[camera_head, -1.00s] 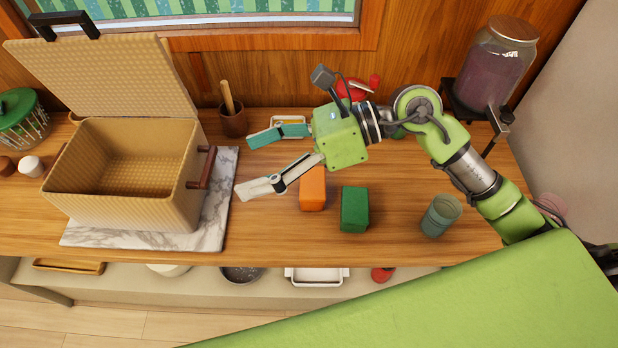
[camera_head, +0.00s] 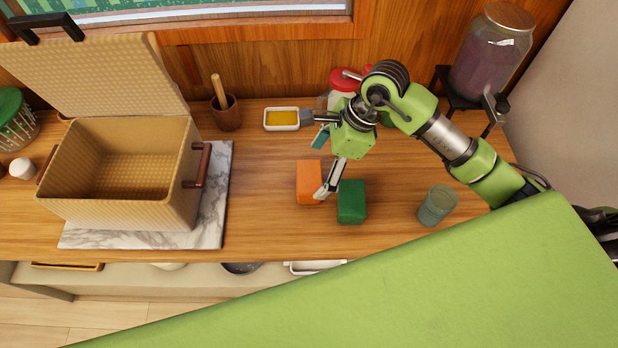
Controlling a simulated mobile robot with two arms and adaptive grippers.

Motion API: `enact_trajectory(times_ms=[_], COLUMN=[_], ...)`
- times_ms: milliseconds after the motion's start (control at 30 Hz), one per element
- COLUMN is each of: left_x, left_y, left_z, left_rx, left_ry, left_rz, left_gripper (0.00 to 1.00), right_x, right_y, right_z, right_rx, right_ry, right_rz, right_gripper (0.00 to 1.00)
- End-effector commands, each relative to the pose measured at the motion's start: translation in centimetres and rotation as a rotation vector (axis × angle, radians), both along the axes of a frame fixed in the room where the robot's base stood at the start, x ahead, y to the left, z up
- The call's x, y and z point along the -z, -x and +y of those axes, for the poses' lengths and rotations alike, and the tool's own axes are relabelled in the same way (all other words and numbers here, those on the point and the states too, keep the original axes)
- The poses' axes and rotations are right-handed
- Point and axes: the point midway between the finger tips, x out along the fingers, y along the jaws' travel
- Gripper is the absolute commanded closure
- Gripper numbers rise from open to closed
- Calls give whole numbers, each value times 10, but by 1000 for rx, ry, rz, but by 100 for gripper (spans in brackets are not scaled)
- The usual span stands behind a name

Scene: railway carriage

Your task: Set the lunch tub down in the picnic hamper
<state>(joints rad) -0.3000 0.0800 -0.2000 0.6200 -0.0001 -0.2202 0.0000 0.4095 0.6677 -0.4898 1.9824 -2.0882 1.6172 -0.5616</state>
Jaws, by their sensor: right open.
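The picnic hamper (camera_head: 120,212) is a tan woven box on the left with its lid (camera_head: 95,75) raised. Its inside looks empty. An orange box (camera_head: 308,177) and a dark green box (camera_head: 352,202) stand side by side on the counter; I cannot tell which is the lunch tub. My right gripper (camera_head: 322,166) is open and empty, with its fingers pointing down-left. One finger overlaps the orange box's right side in the picture, near the gap between the boxes; contact cannot be told. My left gripper is out of view.
A marble slab (camera_head: 213,215) lies under the hamper. A white dish (camera_head: 269,120), a wooden pot (camera_head: 228,115), a red-lidded jar (camera_head: 343,82) and a glass cup (camera_head: 437,205) stand around. A drink dispenser (camera_head: 490,55) is at back right. The counter left of the orange box is clear.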

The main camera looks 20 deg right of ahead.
Motion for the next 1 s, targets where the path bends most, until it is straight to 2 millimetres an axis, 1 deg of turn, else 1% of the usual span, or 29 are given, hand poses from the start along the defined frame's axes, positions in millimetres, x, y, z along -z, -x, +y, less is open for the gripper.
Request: enact_trajectory(times_ms=[167, 333, 400, 500, 767, 800, 867, 900, 933, 967, 1000], left_x=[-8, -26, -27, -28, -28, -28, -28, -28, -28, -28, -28], left_y=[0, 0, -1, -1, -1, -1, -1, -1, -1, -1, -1], left_z=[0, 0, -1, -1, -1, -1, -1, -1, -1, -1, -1], left_rx=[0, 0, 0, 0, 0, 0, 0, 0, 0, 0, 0], left_ry=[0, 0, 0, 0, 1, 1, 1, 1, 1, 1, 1], left_rz=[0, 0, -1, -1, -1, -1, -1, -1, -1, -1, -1], left_gripper=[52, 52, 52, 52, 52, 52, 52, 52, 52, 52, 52], right_x=[9, 29, 40, 49, 52, 52, 52, 52, 52, 52, 52], right_y=[0, -1, -4, -5, -5, -5, -5, -5, -5, -5, -5], right_z=[6, 18, 21, 23, 24, 24, 24, 24, 24, 24, 24], right_rx=[0, 0, 2, 1, 0, 0, 0, 0, 0, 0, 0], right_ry=[-3, -4, -3, 0, -1, -1, -1, 0, 0, -1, -1], right_rz=[2, 6, 3, 2, -1, -1, -1, -1, -1, -1, 0], right_gripper=[15, 15, 15, 15, 15, 26, 41, 52, 59, 63, 63])
